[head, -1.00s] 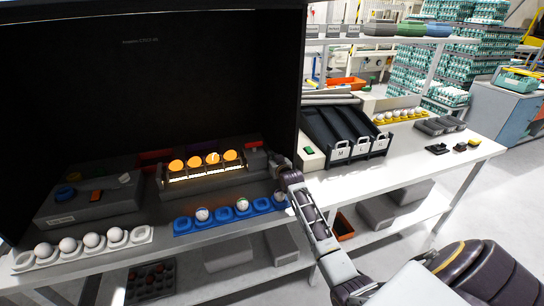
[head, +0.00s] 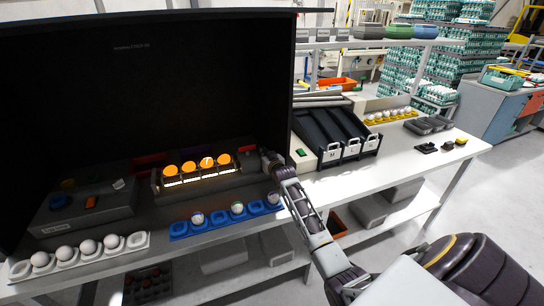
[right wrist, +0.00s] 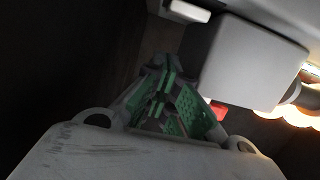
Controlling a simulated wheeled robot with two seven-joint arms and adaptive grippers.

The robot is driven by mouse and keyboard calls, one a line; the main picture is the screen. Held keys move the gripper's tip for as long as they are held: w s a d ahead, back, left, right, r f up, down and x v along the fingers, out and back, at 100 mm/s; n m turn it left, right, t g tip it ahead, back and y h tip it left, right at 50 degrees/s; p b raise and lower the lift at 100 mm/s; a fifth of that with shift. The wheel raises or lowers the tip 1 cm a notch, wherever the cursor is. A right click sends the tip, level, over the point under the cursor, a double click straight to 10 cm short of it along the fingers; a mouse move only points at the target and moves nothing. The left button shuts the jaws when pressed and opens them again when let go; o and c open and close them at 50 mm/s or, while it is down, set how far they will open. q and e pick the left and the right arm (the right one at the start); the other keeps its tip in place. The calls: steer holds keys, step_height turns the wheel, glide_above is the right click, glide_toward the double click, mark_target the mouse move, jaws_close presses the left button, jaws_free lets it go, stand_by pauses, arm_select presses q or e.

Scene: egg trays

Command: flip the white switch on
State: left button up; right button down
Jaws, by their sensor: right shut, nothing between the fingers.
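In the right wrist view a small white block, which looks like the white switch (right wrist: 188,10), sticks out from a grey box (right wrist: 252,62) at the top. Whether it is on or off I cannot tell. My right gripper (right wrist: 160,92), with green finger pads, is shut and empty, below and left of the box; contact is not clear. In the head view my right gripper (head: 268,158) is at the right end of the egg lamp (head: 200,180), beside its grey end box (head: 248,163). The switch is not clear there. My left gripper is not in view.
Several eggs glow orange on the lamp. A blue egg tray (head: 222,221) and a white egg tray (head: 133,242) lie along the front. A dark booth wall (head: 150,90) stands behind. A sorting rack (head: 335,135) stands to the right. A grey control box (head: 85,208) is at the left.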

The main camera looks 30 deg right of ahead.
steer(key=shift+s+r, duration=0.15)
steer(key=shift+r, duration=0.25)
steer(key=shift+s+a+r, duration=0.1)
steer(key=shift+s, duration=0.25)
steer(key=shift+r+v, duration=0.2)
steer(key=shift+v, duration=1.05)
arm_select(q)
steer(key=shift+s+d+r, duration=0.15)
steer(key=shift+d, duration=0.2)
arm_select(e)
steer(key=r+v, duration=0.1)
steer(key=v, duration=0.5)
steer(key=shift+r, duration=0.2)
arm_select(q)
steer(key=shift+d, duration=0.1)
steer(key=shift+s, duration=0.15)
arm_select(e)
steer(key=shift+f, duration=0.1)
